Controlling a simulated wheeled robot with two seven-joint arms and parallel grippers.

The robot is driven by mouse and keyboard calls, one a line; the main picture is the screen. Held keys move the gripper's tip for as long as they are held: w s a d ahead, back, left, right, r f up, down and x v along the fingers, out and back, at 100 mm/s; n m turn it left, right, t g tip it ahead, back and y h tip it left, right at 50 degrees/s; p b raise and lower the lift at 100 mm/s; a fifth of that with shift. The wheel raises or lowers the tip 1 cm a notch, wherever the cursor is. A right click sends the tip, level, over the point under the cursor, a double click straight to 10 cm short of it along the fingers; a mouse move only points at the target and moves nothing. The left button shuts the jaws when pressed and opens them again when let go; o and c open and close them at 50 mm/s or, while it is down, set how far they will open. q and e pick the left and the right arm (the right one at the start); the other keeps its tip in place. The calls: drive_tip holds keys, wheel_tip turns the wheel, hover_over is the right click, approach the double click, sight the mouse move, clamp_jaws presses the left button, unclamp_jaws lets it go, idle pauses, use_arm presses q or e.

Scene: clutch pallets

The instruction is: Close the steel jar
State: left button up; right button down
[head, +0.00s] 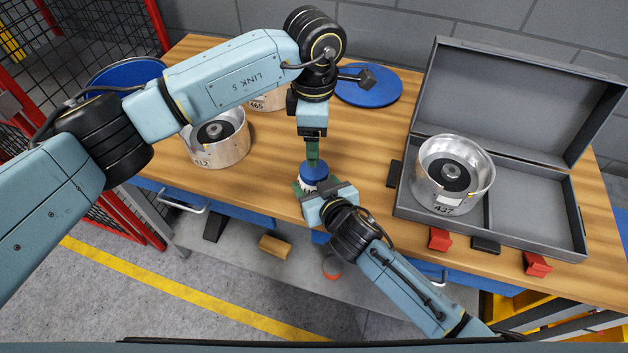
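A small jar (307,187) with a pale, lettered side and a blue lid (314,172) stands at the table's front edge, mostly hidden by my grippers. I cannot tell from here whether its body is steel. The blue lid sits over the top of the body; whether it is fully seated is unclear. My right gripper (314,187) comes from the front, with its green fingers around the jar's body, shut on it. My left gripper (313,160) points straight down, its green fingertips at the blue lid. Its fingers overlap in this view, so their opening is hidden.
Large steel pots with dark centres stand on the wooden table (365,140): one at left (230,150), one behind my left arm (268,100), one (455,165) in the open grey case (515,215). Blue discs lie at back (372,90) and left (125,74).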

sight(314, 169)
use_arm(q)
drive_tip(key=n, duration=0.9)
drive_tip(key=shift+n, duration=0.3)
drive_tip(key=n, duration=1)
drive_tip(key=shift+f, duration=4.05)
